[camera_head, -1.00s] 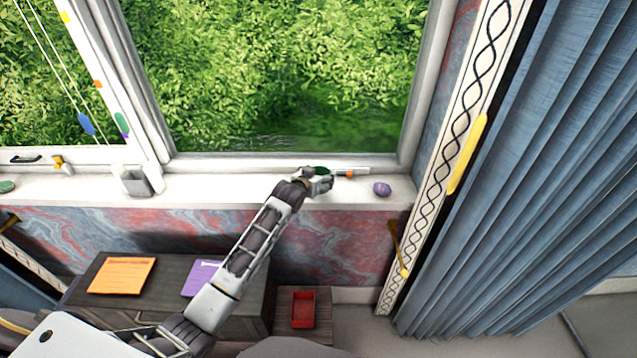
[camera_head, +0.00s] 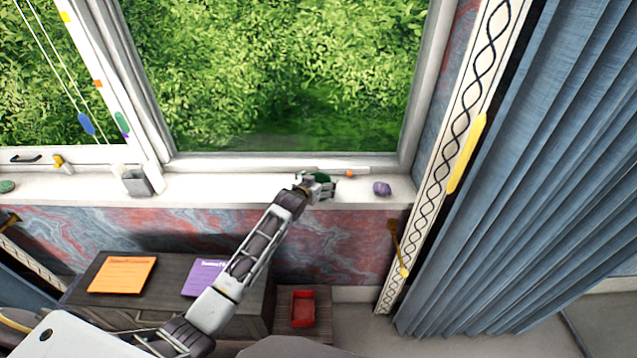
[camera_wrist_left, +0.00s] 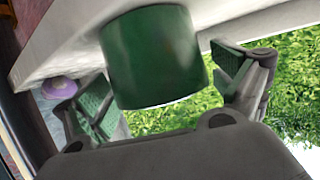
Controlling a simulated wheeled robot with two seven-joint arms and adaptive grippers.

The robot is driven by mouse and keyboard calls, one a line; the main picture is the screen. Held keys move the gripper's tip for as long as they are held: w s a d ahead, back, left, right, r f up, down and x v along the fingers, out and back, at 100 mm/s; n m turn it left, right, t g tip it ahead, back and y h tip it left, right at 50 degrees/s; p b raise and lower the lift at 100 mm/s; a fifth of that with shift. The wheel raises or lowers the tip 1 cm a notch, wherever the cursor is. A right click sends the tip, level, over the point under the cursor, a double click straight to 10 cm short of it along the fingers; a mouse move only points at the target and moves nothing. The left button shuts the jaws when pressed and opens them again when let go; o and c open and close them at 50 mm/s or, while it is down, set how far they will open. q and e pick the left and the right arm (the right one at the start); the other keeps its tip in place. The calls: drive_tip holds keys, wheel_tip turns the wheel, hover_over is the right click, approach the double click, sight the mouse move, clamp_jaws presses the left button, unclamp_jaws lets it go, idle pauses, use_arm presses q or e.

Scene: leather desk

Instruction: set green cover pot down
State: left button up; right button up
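The green cover pot (camera_head: 320,177) is at the window sill (camera_head: 230,190), partly hidden by my left gripper (camera_head: 324,188) in the head view. In the left wrist view the pot (camera_wrist_left: 153,58) looks like a plain dark green cylinder between the two fingers. My left gripper's fingers are spread, with a visible gap on the right side of the pot; the left pad is close to its edge. The pot looks upright on the sill, though its contact with the sill is hard to make out. My right gripper is not in view.
A purple object (camera_head: 382,188) lies on the sill to the right. A thin white item with an orange part (camera_head: 349,173) lies behind the gripper. A grey cup (camera_head: 137,183) stands further left. The window frame borders the sill behind.

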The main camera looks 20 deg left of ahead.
use_arm(q)
drive_tip(key=shift+r, duration=0.15)
drive_tip(key=shift+s, duration=0.1)
drive_tip(key=v, duration=1.1)
drive_tip(key=shift+s+r, duration=0.2)
drive_tip(key=shift+s, duration=0.15)
idle(0.4)
idle(0.6)
